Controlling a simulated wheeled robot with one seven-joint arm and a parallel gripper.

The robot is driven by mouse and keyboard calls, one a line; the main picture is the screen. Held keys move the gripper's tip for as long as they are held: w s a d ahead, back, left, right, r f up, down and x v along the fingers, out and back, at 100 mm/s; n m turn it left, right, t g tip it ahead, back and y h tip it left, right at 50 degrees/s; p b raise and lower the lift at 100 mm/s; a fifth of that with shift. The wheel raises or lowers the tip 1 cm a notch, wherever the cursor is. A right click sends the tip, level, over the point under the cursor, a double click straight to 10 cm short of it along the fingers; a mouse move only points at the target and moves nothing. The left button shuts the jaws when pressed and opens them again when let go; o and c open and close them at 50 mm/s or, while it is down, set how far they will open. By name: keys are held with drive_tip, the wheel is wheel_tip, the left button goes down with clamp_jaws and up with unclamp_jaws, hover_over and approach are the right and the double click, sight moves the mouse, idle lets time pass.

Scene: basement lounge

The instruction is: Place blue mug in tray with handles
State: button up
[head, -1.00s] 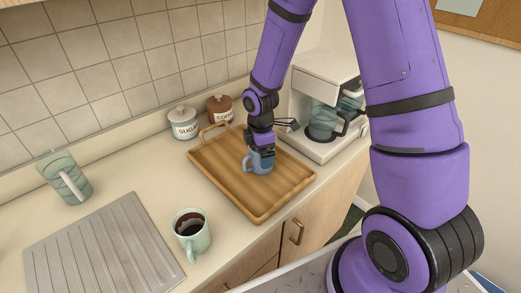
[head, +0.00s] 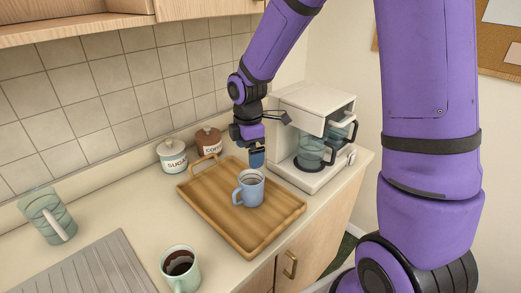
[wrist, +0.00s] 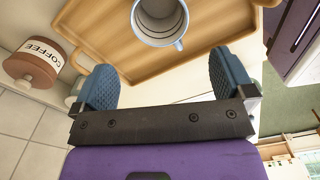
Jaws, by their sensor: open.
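The blue mug (head: 250,189) stands upright on the wooden tray with handles (head: 222,217), near the tray's middle, with its handle toward the left front. The wrist view shows the mug (wrist: 160,20) from above, apart from my fingers, with the tray (wrist: 100,30) around it. My gripper (head: 257,158) is open and empty, above and behind the mug. Its two blue fingertips (wrist: 160,85) are spread wide in the wrist view, with nothing between them.
A sugar jar (head: 172,157) and a coffee jar (head: 208,142) stand behind the tray. A coffee maker (head: 310,130) is at its right. A green mug of dark coffee (head: 181,268) stands at the front; a ribbed green pitcher (head: 48,216) is at left, by the drainboard (head: 95,268).

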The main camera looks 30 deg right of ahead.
drive_tip(key=s+d+r+m+t, duration=0.3)
drive_tip(key=s+r+m, duration=0.6)
drive_tip(key=r, duration=0.6)
drive_tip(key=s+d+r+m+t, duration=0.1)
drive_tip(key=s+r+m, duration=0.2)
drive_tip(key=s, duration=0.4)
drive_tip(key=s+d+r+m+t, duration=0.1)
drive_tip(key=s+r+m, duration=0.2)
drive_tip(key=s+m, duration=0.2)
drive_tip(key=shift+s+r, duration=0.3)
drive_tip(key=shift+s, duration=1.2)
drive_tip(key=shift+d, duration=0.1)
